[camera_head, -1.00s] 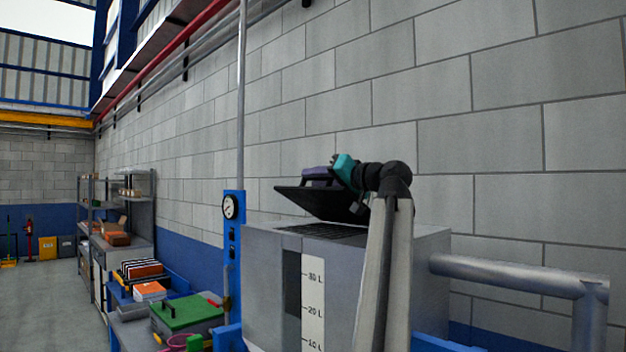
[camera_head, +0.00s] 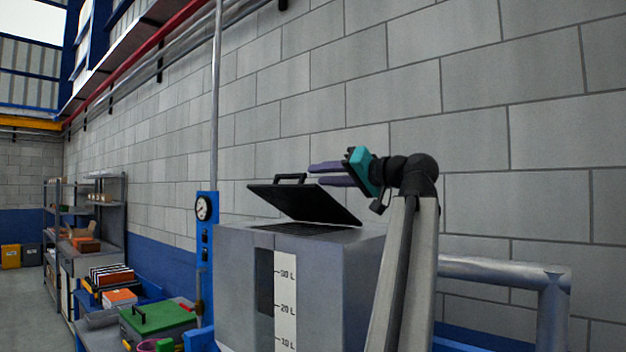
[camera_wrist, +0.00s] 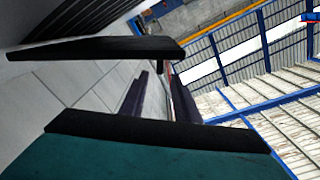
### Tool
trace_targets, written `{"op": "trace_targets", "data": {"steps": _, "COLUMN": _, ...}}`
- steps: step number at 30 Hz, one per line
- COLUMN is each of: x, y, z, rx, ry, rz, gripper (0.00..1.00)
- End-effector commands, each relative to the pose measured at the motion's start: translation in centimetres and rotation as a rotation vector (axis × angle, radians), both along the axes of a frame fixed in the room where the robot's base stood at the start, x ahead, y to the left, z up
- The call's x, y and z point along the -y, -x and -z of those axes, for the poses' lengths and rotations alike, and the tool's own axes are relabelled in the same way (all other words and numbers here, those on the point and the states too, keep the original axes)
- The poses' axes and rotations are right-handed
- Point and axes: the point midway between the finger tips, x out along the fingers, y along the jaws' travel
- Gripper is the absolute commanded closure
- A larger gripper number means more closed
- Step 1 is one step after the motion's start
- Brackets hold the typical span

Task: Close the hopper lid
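The hopper (camera_head: 330,265) is a grey box with a level scale on its front. Its black lid (camera_head: 318,205) stands partly open, tilted with its left edge raised and a gap over the dark grating. The lid's handle (camera_head: 290,178) is on top near the raised edge. My gripper (camera_head: 316,173) has purple fingers pointing left, spread apart and empty, above the lid and right of the handle. I see no contact with the handle.
A block wall (camera_head: 480,150) runs close behind the hopper. A metal rail (camera_head: 500,270) stands at the right. A blue post with a gauge (camera_head: 204,208) rises at the hopper's left. A bench with a green-topped box (camera_head: 158,317) lies further left.

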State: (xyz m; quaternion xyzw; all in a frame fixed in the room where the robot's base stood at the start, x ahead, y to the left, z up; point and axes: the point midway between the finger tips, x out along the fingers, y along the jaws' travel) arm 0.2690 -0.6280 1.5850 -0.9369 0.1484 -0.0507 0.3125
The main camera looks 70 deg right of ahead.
Motion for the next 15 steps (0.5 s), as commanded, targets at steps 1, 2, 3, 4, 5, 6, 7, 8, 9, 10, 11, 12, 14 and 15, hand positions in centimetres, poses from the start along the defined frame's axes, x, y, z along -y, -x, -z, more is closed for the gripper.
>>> {"op": "trace_targets", "data": {"steps": 1, "x": -0.13, "y": 0.53, "z": 0.07, "rx": 0.000, "ry": 0.000, "rz": 0.001, "gripper": 0.71}}
{"op": "trace_targets", "data": {"steps": 2, "x": -0.21, "y": 0.73, "z": 0.06, "rx": 0.000, "ry": 0.000, "rz": 0.001, "gripper": 0.71}}
{"op": "trace_targets", "data": {"steps": 3, "x": -0.30, "y": 0.94, "z": 0.06, "rx": -0.001, "ry": 0.000, "rz": 0.001, "gripper": 0.71}}
{"op": "trace_targets", "data": {"steps": 4, "x": -0.35, "y": 1.06, "z": 0.06, "rx": -0.001, "ry": 0.000, "rz": 0.001, "gripper": 0.71}}
{"op": "trace_targets", "data": {"steps": 5, "x": -0.40, "y": 1.16, "z": 0.05, "rx": 0.000, "ry": 0.000, "rz": 0.000, "gripper": 0.71}}
{"op": "trace_targets", "data": {"steps": 6, "x": -0.45, "y": 1.26, "z": 0.04, "rx": -0.001, "ry": 0.000, "rz": -0.001, "gripper": 0.71}}
{"op": "trace_targets", "data": {"steps": 7, "x": -0.47, "y": 1.32, "z": 0.02, "rx": -0.001, "ry": 0.000, "rz": -0.001, "gripper": 0.71}}
{"op": "trace_targets", "data": {"steps": 8, "x": -0.49, "y": 1.35, "z": 0.02, "rx": -0.001, "ry": 0.000, "rz": -0.001, "gripper": 0.71}}
{"op": "trace_targets", "data": {"steps": 9, "x": -0.50, "y": 1.37, "z": 0.00, "rx": -0.001, "ry": 0.000, "rz": -0.001, "gripper": 0.71}}
{"op": "trace_targets", "data": {"steps": 10, "x": -0.50, "y": 1.38, "z": 0.00, "rx": -0.001, "ry": 0.000, "rz": -0.001, "gripper": 0.71}}
{"op": "trace_targets", "data": {"steps": 11, "x": -0.50, "y": 1.38, "z": -0.01, "rx": -0.001, "ry": 0.000, "rz": -0.001, "gripper": 0.71}}
{"op": "trace_targets", "data": {"steps": 12, "x": -0.50, "y": 1.37, "z": -0.02, "rx": -0.001, "ry": 0.000, "rz": -0.001, "gripper": 0.71}}
{"op": "trace_targets", "data": {"steps": 14, "x": -0.49, "y": 1.36, "z": -0.02, "rx": -0.001, "ry": 0.000, "rz": -0.001, "gripper": 0.71}}
{"op": "trace_targets", "data": {"steps": 15, "x": -0.49, "y": 1.36, "z": -0.02, "rx": -0.001, "ry": 0.000, "rz": -0.001, "gripper": 0.71}}
